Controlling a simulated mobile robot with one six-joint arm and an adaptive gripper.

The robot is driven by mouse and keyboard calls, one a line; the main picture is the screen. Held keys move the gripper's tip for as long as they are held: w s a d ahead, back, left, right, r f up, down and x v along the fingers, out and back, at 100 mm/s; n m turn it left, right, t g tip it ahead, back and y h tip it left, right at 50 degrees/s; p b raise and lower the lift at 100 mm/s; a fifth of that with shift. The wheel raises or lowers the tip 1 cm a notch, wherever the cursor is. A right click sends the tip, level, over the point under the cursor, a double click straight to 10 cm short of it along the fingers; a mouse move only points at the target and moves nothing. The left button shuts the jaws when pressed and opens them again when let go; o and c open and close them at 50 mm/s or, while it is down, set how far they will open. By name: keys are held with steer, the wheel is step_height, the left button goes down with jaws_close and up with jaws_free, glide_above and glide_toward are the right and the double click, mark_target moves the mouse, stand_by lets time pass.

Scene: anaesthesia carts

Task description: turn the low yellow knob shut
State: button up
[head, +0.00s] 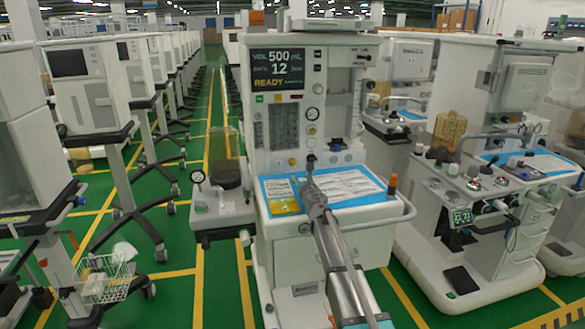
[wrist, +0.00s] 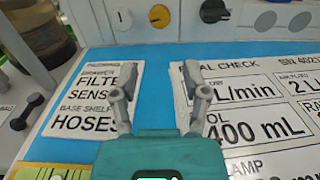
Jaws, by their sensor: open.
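The low yellow knob (wrist: 159,16) shows at the top of the wrist view, on the pale front panel of the middle cart. It also shows, very small, in the head view (head: 293,161). My gripper (wrist: 151,75) is open, its two fingers apart with nothing between them. In the wrist view the fingers are over the blue worktop, and the knob appears beyond the fingertips, apart from them. In the head view my gripper (head: 310,164) is in front of the panel and hides part of it.
Printed sheets (wrist: 262,95) lie on the blue worktop (wrist: 155,60). A dark canister (head: 226,172) stands left, and an orange-topped bottle (head: 392,186) stands right. Other carts line both sides.

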mark_target(293, 164)
steer(key=shift+w, duration=0.1)
stand_by(0.3)
steer(key=x, duration=1.3)
steer(key=shift+w+a, duration=0.1)
steer(key=shift+w, duration=0.2)
jaws_close()
